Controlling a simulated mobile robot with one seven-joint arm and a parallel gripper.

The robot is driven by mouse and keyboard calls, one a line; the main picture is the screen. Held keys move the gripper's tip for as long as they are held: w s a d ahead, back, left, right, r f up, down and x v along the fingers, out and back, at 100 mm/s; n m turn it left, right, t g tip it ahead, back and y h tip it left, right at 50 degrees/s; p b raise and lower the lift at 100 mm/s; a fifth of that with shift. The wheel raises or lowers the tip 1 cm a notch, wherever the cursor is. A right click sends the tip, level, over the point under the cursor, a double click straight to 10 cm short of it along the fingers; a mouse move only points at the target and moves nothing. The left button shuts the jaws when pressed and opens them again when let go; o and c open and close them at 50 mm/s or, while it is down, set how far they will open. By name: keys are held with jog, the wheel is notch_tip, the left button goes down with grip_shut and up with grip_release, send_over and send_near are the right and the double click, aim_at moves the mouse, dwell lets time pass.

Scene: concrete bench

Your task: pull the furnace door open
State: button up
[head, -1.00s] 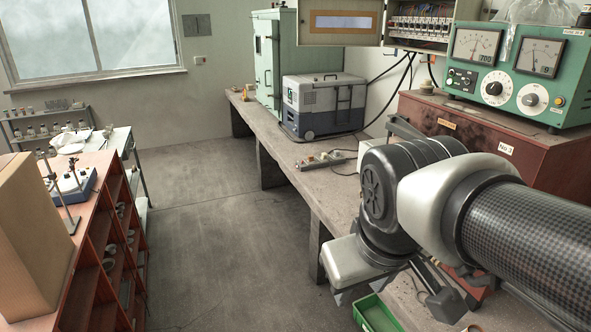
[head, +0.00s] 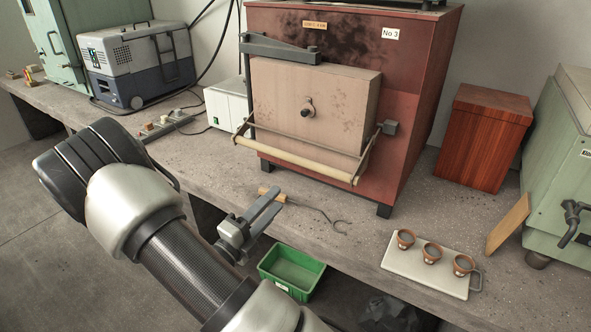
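The furnace (head: 420,105) is a red-brown box with a "No 3" label, standing on the bench. Its pale brick door (head: 345,88) covers the front and looks shut, with a round peephole plug in the middle. A grey hinge arm (head: 282,50) runs along the top left of the door. A pale horizontal handle bar (head: 295,160) crosses in front of the door's lower part on metal brackets. My gripper (head: 278,198) is below and in front of the bar, near the bench's front edge. It is apart from the bar, and its two fingers look open and empty.
A wooden-handled hook (head: 322,214) lies on the bench by my fingertips. A green bin (head: 292,268) is below the gripper. A white board (head: 405,266) with three small clay cups is at right. A white box (head: 226,106) stands left of the furnace.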

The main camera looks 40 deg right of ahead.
aim_at(302, 165)
jog(key=shift+n+t, duration=0.5)
jog(key=shift+n, duration=0.3)
jog(key=x, duration=0.5)
jog(key=b+x, duration=0.1)
jog(key=x, duration=0.5)
jog(key=w+f+b+x, duration=0.1)
jog(key=x, duration=0.5)
jog(key=shift+w+f, duration=0.1)
grip_shut()
